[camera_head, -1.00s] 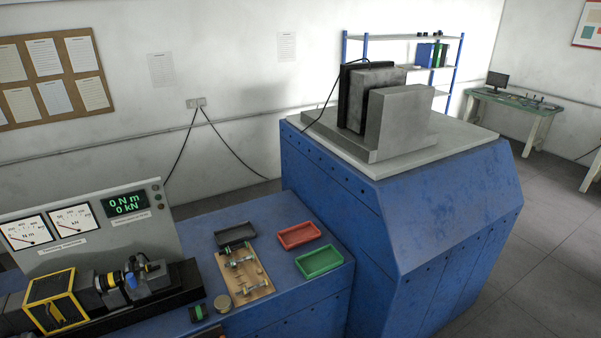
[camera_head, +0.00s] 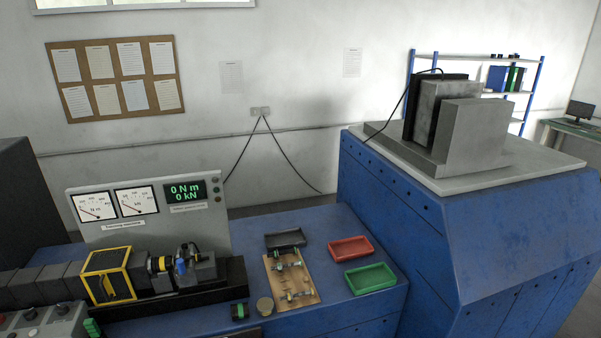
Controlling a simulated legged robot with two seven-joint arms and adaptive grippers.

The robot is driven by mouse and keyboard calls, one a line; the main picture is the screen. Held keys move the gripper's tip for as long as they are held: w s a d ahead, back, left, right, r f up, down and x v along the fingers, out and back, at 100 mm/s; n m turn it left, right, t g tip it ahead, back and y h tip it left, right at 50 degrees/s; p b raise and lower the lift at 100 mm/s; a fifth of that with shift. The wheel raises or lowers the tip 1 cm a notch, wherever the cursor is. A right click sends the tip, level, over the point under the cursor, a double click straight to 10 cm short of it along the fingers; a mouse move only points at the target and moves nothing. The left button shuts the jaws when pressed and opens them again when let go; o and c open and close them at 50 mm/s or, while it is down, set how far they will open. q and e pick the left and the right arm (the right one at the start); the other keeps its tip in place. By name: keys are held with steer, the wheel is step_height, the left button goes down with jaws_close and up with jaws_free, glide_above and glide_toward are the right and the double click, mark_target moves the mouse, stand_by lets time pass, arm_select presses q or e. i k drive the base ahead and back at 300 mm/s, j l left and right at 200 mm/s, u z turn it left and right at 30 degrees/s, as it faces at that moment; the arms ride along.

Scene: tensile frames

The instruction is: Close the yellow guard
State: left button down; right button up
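The yellow guard (camera_head: 107,274) is a box-like cage with a yellow frame and dark panels. It sits on the testing machine (camera_head: 180,292) at the lower left, to the left of the shaft and chuck parts (camera_head: 183,264). I cannot tell from this angle how far it is open or shut. Neither of my grippers is in view.
The gauge panel (camera_head: 150,215) stands behind the machine. A wooden board with metal specimens (camera_head: 290,280), a black tray (camera_head: 285,239), a red tray (camera_head: 351,249) and a green tray (camera_head: 370,278) lie to the right. A control box (camera_head: 40,321) is at lower left.

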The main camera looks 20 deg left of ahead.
mark_target(112, 280)
steer(key=u, duration=1.9)
